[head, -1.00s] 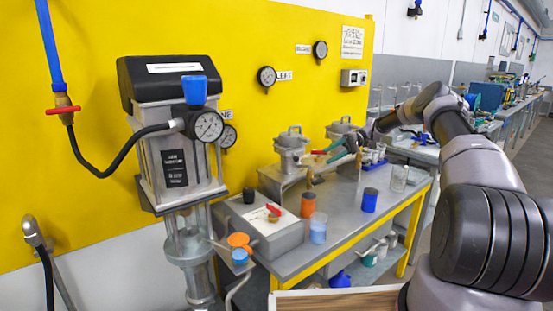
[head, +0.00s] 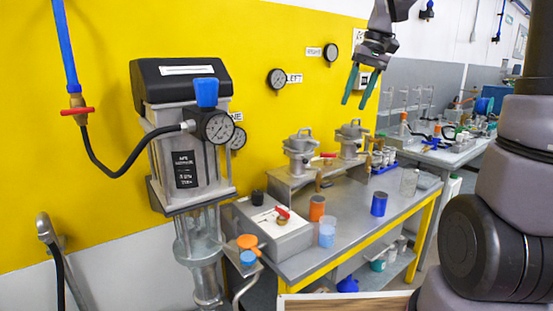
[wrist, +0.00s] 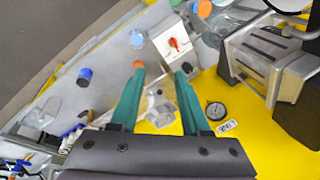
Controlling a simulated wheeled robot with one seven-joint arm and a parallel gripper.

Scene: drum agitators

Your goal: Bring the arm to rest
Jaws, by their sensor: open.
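My gripper (head: 359,88) is raised in front of the yellow wall, above the workbench, with its two teal fingers pointing down. The fingers are apart and nothing is between them. In the wrist view my gripper (wrist: 158,85) shows the same open fingers, with the bench and wall beyond them. My arm (head: 515,190) stands at the right of the head view; its upper part runs out of the top of the picture.
Below is a grey bench (head: 345,225) with two metal pots, an orange cup (head: 317,207), a blue cup (head: 379,204) and a control box (head: 270,225). A machine with a gauge (head: 185,140) stands at the left. The air around my gripper looks clear.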

